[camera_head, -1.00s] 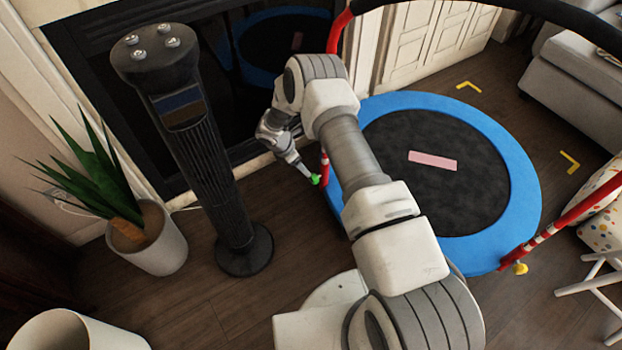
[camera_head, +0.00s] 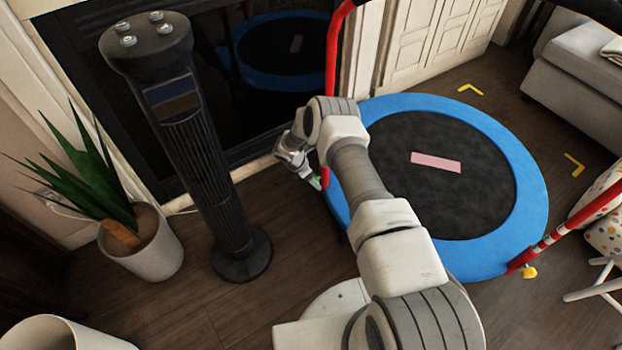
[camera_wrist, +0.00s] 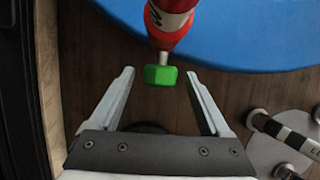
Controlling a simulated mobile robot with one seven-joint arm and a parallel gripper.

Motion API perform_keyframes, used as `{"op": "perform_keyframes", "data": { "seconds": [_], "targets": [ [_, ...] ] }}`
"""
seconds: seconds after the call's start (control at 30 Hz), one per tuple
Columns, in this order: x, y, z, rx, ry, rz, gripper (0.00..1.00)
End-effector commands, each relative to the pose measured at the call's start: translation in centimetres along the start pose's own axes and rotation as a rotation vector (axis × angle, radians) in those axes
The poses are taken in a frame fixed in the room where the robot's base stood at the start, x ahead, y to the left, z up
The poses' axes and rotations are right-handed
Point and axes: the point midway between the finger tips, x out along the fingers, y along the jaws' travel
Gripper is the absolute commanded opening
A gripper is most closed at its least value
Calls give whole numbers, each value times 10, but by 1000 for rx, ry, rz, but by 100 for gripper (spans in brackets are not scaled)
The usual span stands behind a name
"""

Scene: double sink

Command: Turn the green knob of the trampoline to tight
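The green knob (camera_wrist: 160,75) is a small faceted piece on the end of a short metal stem from the red post (camera_wrist: 170,20) of the trampoline. In the wrist view my gripper (camera_wrist: 158,78) is open, with one finger on each side of the knob and a gap on both sides. In the head view my gripper (camera_head: 313,180) reaches down to the trampoline's left edge, where a bit of green shows at its tip. The trampoline (camera_head: 520,195) has a blue rim and a black mat. A yellow knob (camera_head: 529,271) is on its right red post (camera_head: 565,230).
A black tower fan (camera_head: 200,170) and a potted plant (camera_head: 145,245) stand left of my arm. A dark fireplace front (camera_head: 110,60) lies behind. A grey sofa (camera_head: 580,90) is at the upper right. Open wooden floor lies between fan and trampoline.

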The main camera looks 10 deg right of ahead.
Motion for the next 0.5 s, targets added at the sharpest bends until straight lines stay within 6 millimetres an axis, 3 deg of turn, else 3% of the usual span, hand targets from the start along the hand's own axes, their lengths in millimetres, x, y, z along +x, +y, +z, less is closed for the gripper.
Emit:
{"op": "perform_keyframes", "data": {
  "seconds": [0.07,0.43,0.5],
  "targets": [
    [0,0,0,0,0,0,68],
    [0,0,0,0,0,0,2],
    [0,0,0,0,0,0,0]
  ]
}}
